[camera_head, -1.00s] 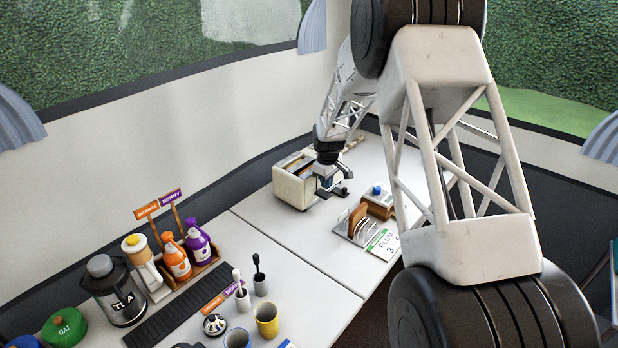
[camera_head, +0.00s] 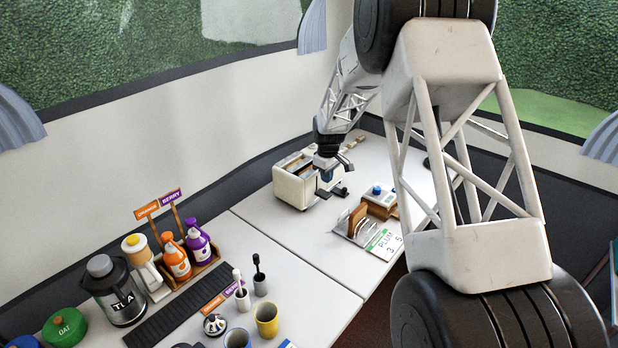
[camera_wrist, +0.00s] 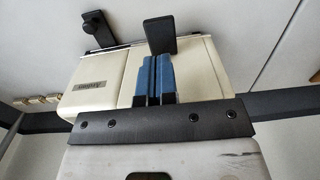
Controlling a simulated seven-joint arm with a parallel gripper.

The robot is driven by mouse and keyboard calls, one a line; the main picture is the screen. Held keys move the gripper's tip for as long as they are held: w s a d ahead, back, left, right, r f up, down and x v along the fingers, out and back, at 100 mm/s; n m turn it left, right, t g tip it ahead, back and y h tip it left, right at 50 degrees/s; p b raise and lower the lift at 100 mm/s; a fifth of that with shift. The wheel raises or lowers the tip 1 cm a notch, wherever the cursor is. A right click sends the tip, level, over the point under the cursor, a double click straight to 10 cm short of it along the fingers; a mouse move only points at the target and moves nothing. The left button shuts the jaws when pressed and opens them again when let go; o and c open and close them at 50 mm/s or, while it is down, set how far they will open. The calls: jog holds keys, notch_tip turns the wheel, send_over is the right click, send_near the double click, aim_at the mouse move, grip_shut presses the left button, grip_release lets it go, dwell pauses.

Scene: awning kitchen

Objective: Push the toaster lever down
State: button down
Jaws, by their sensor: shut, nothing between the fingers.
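The cream toaster (camera_head: 290,190) stands on the far worktop, slots up. Its end shows in the wrist view (camera_wrist: 95,85). Two black levers stick out from that end: one lever (camera_wrist: 160,33) lies right at my fingertips, the other lever (camera_wrist: 90,28) is apart to the left in the wrist view. My gripper (camera_wrist: 158,58) is shut and empty, its blue fingers side by side over the toaster's end. In the head view my gripper (camera_head: 326,174) is at the toaster's right end, just above the levers. I cannot tell whether the fingertips touch the nearer lever.
A rack with bread slices (camera_head: 358,220), a white card (camera_head: 383,243) and a box with a blue knob (camera_head: 380,195) stand right of the toaster. Bottles (camera_head: 176,262), a flask (camera_head: 110,290) and cups (camera_head: 266,320) are on the nearer worktop. Worktop between is clear.

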jog(key=shift+r, duration=2.55)
jog(key=s+d+r+m, duration=0.1)
jog(key=s+r+m, duration=0.1)
jog(key=s+r, duration=0.55)
jog(key=s+r+m+t, duration=0.1)
jog(key=s+r, duration=0.4)
jog(key=s, duration=0.6)
jog(key=s+d+r+m, duration=0.1)
jog(key=s+r+m, duration=0.1)
jog(key=s+r, duration=0.55)
jog(key=s+d+f+m+t, duration=0.1)
jog(key=s+m, duration=0.3)
jog(key=s, duration=2.7)
jog(key=shift+d+f+t, duration=0.15)
jog(key=shift+f+t, duration=0.05)
jog(key=shift+t, duration=0.1)
